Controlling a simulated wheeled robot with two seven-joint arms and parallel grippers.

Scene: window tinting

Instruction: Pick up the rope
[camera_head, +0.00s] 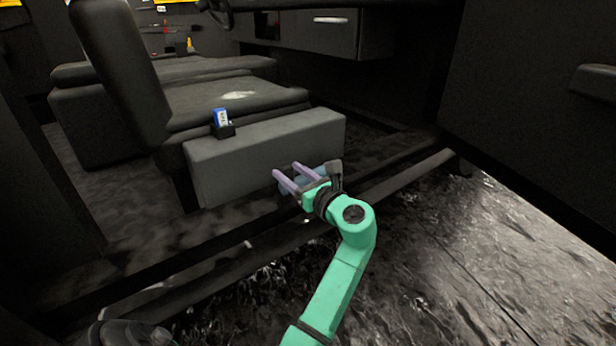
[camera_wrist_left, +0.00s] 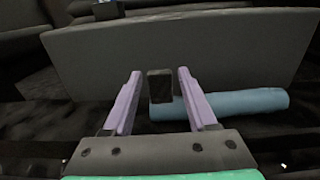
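My left gripper (camera_head: 285,168) reaches over the door sill toward the grey seat base, with its two purple fingers spread apart. In the left wrist view the left gripper (camera_wrist_left: 160,72) is also open. A smooth blue cylinder (camera_wrist_left: 240,103) lies on the floor along the seat base, beyond and to the right of the fingers. It is the only rope-like thing that I see, but I cannot make out strands. In the head view the gripper mostly hides it. A small dark block (camera_wrist_left: 160,86) shows between the fingers; I cannot tell what it is or whether they touch it. My right gripper is not in view.
The grey seat base (camera_head: 265,155) stands close in front of the fingers. A blue-and-white box (camera_head: 221,118) sits in a holder on the seat's side. The door sill (camera_head: 400,182) runs under my arm. The open door panel (camera_head: 545,110) is at the right.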

